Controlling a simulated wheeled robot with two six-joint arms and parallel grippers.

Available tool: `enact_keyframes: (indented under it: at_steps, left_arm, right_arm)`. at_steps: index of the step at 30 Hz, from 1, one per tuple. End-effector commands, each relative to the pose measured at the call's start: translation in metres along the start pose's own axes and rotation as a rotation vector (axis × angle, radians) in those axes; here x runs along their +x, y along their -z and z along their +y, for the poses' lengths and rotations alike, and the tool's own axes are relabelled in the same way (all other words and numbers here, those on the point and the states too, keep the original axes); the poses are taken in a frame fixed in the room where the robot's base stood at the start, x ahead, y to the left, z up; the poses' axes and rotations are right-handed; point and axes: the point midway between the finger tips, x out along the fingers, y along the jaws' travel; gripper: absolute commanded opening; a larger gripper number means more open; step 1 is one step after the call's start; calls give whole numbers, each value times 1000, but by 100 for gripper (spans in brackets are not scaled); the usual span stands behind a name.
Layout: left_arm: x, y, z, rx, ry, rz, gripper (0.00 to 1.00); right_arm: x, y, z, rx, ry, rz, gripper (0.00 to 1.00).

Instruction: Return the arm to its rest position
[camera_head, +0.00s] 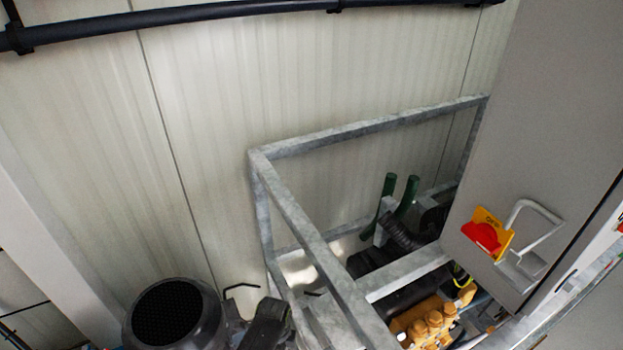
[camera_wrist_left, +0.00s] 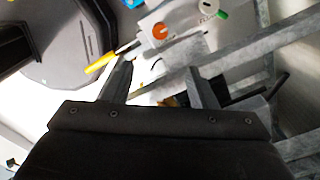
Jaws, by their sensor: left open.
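My left gripper (camera_wrist_left: 160,68) is in the left wrist view. Its two grey fingers stand well apart, and nothing is held between them. A metal frame bar and a bright surface lie beyond the fingertips. In the head view, dark rounded parts at the bottom edge, left of the frame, look like my arm, but the fingers cannot be made out there. My right gripper is in neither view.
A galvanised frame (camera_head: 308,231) surrounds an orange pump (camera_head: 430,322) and green-handled parts (camera_head: 407,194). A grey cabinet (camera_head: 550,120) with a red and yellow switch (camera_head: 487,235) stands right. A pale ribbed wall (camera_head: 200,110) is behind, carrying a black pipe (camera_head: 240,11).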

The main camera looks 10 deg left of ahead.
Motion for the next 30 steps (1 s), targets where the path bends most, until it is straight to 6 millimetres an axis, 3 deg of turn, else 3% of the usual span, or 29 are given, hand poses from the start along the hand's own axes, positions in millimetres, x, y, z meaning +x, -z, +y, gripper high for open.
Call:
enact_keyframes:
  at_steps: [4, 8, 12, 18, 24, 27, 30]
  left_arm:
    - [14, -6, 11, -51, -3, -1, 52]
    - [57, -27, 48, -241, 3, -2, 52]
    - [118, -60, 116, -567, 23, -2, 52]
    - [182, -110, 235, -1051, 65, -4, 52]
    - [208, -148, 339, -1437, 118, 0, 52]
    - [211, -160, 369, -1552, 140, 4, 52]
    - [212, -165, 384, -1611, 153, 10, 52]
  right_arm:
    - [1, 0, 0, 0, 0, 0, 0]
    - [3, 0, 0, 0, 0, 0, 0]
    - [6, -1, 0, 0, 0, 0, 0]
    - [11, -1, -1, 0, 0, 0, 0]
    - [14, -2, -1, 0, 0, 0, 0]
    - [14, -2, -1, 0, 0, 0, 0]
    - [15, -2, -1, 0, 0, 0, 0]
